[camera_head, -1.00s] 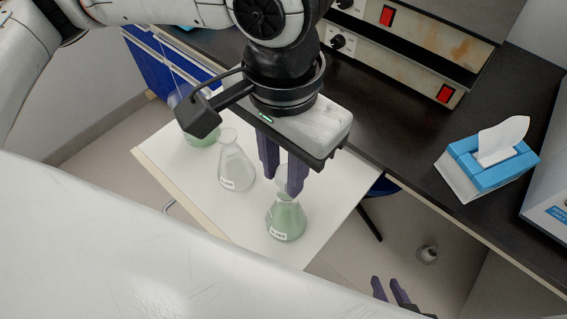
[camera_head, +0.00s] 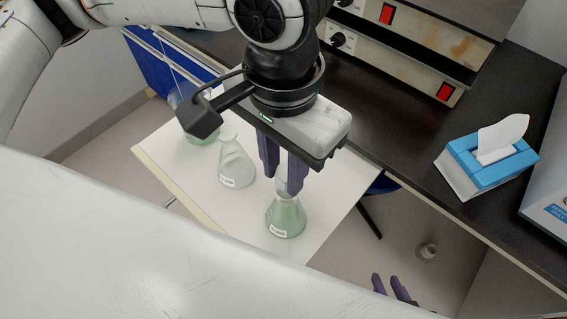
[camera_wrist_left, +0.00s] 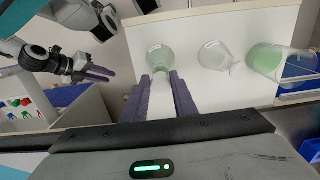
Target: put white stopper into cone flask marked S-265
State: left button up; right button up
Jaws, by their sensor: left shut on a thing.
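A cone flask with green liquid (camera_head: 286,218) stands on the white table, with a small white label too blurred to read. In the left wrist view the flask (camera_wrist_left: 160,58) is just beyond my fingertips. My left gripper (camera_head: 281,184) is directly over the flask's neck, fingers pointing down. It is shut on a small pale white stopper (camera_wrist_left: 161,85), mostly hidden between the fingers. The stopper is at the flask's mouth; I cannot tell how far it sits in. My right gripper (camera_head: 390,286) is at the bottom edge of the head view, its fingers apart and empty.
A clear labelled flask (camera_head: 236,168) stands left of the green one on the white table (camera_head: 330,215). Another vessel with green liquid (camera_head: 203,137) is behind it. A blue tissue box (camera_head: 490,165) sits on the dark bench (camera_head: 405,130). The table's right side is clear.

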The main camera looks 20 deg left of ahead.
pick_arm(q)
jog(key=shift+f+b, duration=0.5)
jog(key=shift+f, duration=0.75)
pick_arm(e)
jog(key=shift+f, duration=0.5)
pick_arm(q)
jog(key=o, duration=1.1)
notch_tip(320, 180, up, 9)
jog(key=shift+f+p, duration=0.1)
jog(key=shift+p, duration=0.75)
jog(key=shift+r, duration=0.75)
pick_arm(e)
jog(key=shift+s+d+r, duration=0.2)
jog(key=shift+d+r, duration=0.1)
jog(key=shift+d, duration=0.05)
pick_arm(q)
jog(key=shift+s, duration=0.1)
pick_arm(e)
jog(key=shift+s, duration=0.1)
